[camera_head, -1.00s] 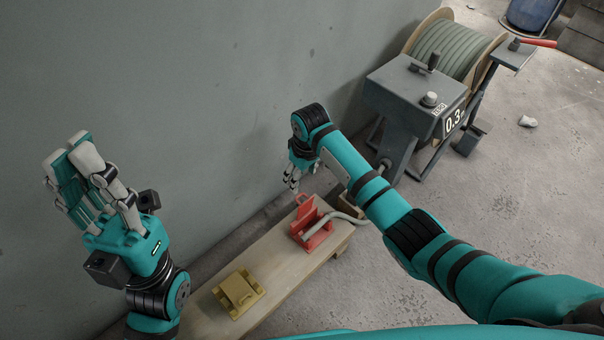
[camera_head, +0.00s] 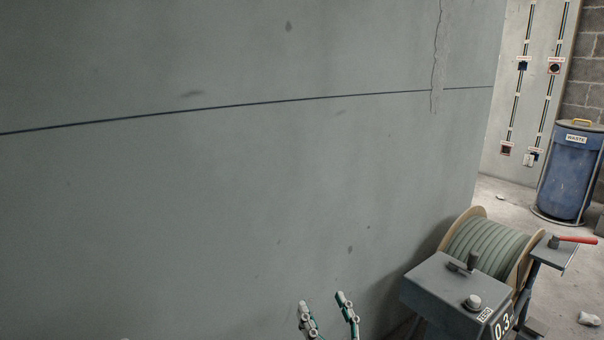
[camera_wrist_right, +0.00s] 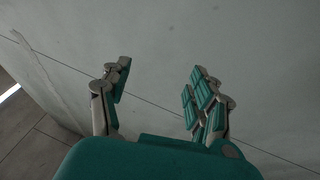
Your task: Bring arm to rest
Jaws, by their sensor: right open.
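My right gripper (camera_head: 325,308) shows only its fingers at the bottom edge of the head view, in front of the grey wall (camera_head: 230,200). In the right wrist view the same gripper (camera_wrist_right: 158,84) has its fingers spread apart with nothing between them. Behind them is only the wall (camera_wrist_right: 245,50). The rest of my right arm is out of the head view. My left gripper is not in view.
A conduit reel (camera_head: 490,248) stands at the lower right beside a grey machine box (camera_head: 445,288). A red-handled tool (camera_head: 575,239) lies on its side plate. A blue waste bin (camera_head: 568,180) stands farther back. The wall fills the left and middle.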

